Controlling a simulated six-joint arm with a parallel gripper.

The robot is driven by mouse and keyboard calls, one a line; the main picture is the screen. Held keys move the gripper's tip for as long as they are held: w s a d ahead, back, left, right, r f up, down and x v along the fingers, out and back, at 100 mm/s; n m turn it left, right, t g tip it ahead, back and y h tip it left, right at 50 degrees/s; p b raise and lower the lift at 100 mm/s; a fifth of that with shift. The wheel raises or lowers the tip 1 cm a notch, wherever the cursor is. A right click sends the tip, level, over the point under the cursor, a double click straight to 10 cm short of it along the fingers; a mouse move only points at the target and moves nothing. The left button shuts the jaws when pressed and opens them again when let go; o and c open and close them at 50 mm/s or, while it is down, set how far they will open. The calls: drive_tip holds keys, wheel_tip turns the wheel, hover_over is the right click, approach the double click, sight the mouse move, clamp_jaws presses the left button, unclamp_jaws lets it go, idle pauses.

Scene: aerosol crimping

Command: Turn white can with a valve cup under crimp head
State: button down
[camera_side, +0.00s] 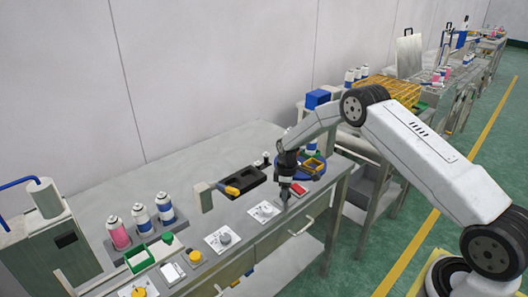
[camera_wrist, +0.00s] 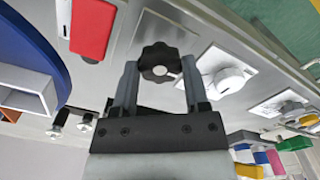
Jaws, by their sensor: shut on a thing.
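My gripper (camera_side: 285,197) points down at the front of the bench in the side view. In the wrist view, a black lobed knob (camera_wrist: 160,62) with a pale centre sits between the two fingers of my gripper (camera_wrist: 160,75), which is shut on it. Several cans stand at the left of the bench in the side view: a pink and white can (camera_side: 118,234) and two blue and white cans (camera_side: 142,219). I cannot tell which, if any, has a valve cup. No can is in my gripper, and I cannot pick out a crimp head for certain.
A red block (camera_wrist: 92,28) and a blue round part (camera_wrist: 30,60) lie close to my gripper. White plates with grey knobs (camera_side: 222,240) line the bench front. A black tray with a yellow-handled tool (camera_side: 240,182) lies behind. A grey machine (camera_side: 48,245) stands far left.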

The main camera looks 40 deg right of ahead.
drive_tip(key=shift+c, duration=0.4)
unclamp_jaws()
drive_tip(key=shift+r, duration=0.1)
drive_tip(key=shift+r, duration=3.85)
